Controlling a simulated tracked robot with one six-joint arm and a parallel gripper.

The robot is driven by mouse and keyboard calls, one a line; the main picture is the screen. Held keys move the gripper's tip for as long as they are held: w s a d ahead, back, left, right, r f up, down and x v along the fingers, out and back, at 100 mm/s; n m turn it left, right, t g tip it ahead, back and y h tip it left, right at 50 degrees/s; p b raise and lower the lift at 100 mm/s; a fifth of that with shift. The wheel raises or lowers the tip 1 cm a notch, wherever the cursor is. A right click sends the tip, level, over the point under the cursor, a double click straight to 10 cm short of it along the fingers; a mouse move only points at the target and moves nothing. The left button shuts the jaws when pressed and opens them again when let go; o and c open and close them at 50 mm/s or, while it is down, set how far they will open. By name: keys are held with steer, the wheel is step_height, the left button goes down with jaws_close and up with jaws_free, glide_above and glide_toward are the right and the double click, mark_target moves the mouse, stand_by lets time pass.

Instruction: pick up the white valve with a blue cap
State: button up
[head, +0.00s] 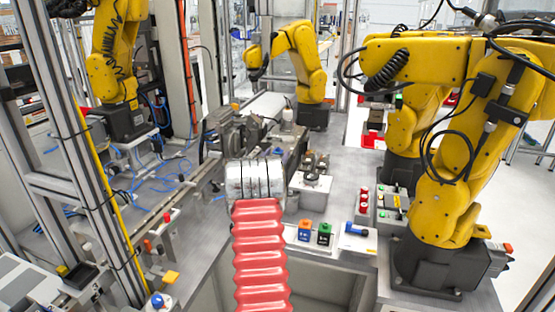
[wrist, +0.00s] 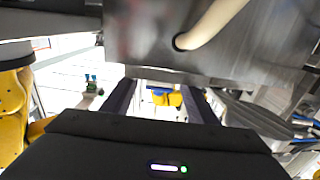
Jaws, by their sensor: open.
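A small blue and white part (head: 355,229) lies on the grey bench in the head view, right of the blue and green boxes. Another small white piece with a round blue top (head: 157,301) shows at the lower left edge. Both are too small for me to tell which is the white valve with the blue cap. My gripper (wrist: 159,92) is open in the wrist view, its two dark fingers apart. A blue and yellow shape (wrist: 165,97) shows in the gap beyond them, apart from the fingers; I cannot tell what it is.
A large yellow arm (head: 452,165) stands at the right of the bench, with another yellow arm (head: 298,62) at the back. A blue box (head: 305,230) and a green box (head: 324,233) stand near the bench's front edge. A metal post frame (head: 75,150) rises at left.

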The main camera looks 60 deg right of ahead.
mark_target(277, 153)
steer(key=shift+c, duration=0.4)
steer(key=c, duration=1.1)
step_height(277, 153, up, 10)
steer(key=shift+s, duration=0.15)
stand_by(0.4)
